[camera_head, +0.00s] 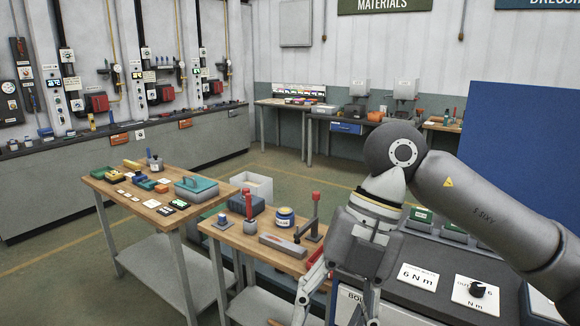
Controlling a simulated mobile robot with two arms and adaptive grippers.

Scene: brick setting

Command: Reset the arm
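My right arm comes in from the right edge and bends down at its wrist. My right gripper (335,304) hangs pointing down in the lower middle, in front of the right part of the nearer wooden bench (240,240). Its fingers are spread apart and I see nothing held between them; the tips are near the lower picture edge. My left arm and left gripper are not in view.
The bench holds a red-handled tool (248,206), a blue jar (285,216) and a red-handled lever press (313,215). Another wooden table (100,184) with small parts stands left. A grey panel (430,282) marked "6 N m" lies beneath my arm. Open floor (50,275) is at left.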

